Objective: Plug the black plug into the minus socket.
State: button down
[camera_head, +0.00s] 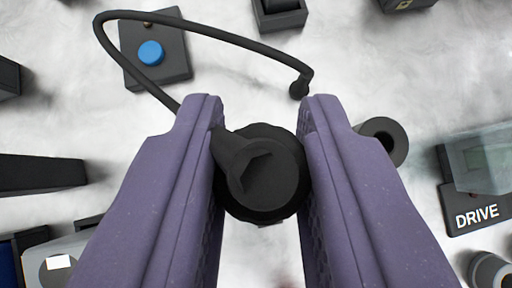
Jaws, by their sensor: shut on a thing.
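My gripper (262,112) has two purple fingers that reach up from the bottom of the view. It is shut on a black plug (265,178), which sits between the finger pads with a round body and a raised wedge shape facing the camera. A black cable (215,33) loops from behind the left finger, up and over to the right, and ends in a small knob above the right fingertip. A dark round socket-like ring (398,143) with a hole shows just right of the right finger, partly covered by it. I cannot see a minus mark on it.
A dark box with a blue button (151,53) is at upper left, under the cable loop. A device marked DRIVE (478,213) is at the right. Dark blocks stand at the left (40,172) and top (279,12).

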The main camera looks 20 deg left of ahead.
jog(key=shift+f+b, duration=2.5)
jog(key=shift+f, duration=0.45)
jog(key=shift+f, duration=0.2)
jog(key=shift+f+b, duration=0.75)
jog(key=shift+b, duration=0.15)
jog(key=shift+f+b, duration=0.3)
jog(key=shift+f, duration=0.05)
jog(key=c, duration=0.8)
grip_release()
